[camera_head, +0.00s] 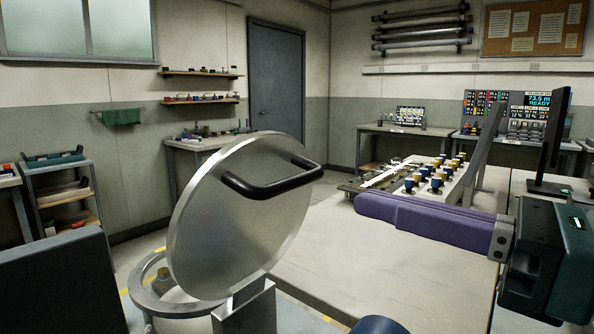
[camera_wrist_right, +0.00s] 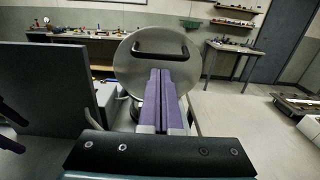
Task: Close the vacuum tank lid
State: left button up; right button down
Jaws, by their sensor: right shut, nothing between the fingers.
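The round metal tank lid (camera_head: 225,225) stands open, tilted up steeply on its hinge bracket (camera_head: 245,308). A black bar handle (camera_head: 272,183) is fixed across its face. Below and behind it, part of the tank's round metal rim (camera_head: 152,298) shows; the lid hides the rest. My right gripper (camera_head: 362,207) reaches in from the right with its purple fingers together and empty, apart from the lid and to the right of the handle. In the right wrist view, the fingers (camera_wrist_right: 160,75) point at the lid (camera_wrist_right: 126,70), overlapping its face below the handle (camera_wrist_right: 166,49).
A pale worktop (camera_head: 370,265) lies below my right gripper, with a rack of blue and yellow capped pieces (camera_head: 432,178) at its back. A dark flat panel (camera_head: 60,285) stands left of the tank. A monitor (camera_head: 555,140) stands at right.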

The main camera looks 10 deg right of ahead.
aim_at(298, 184)
jog(key=x, duration=0.6)
jog(key=shift+w+a+p, duration=0.2)
jog(key=shift+p, duration=0.15)
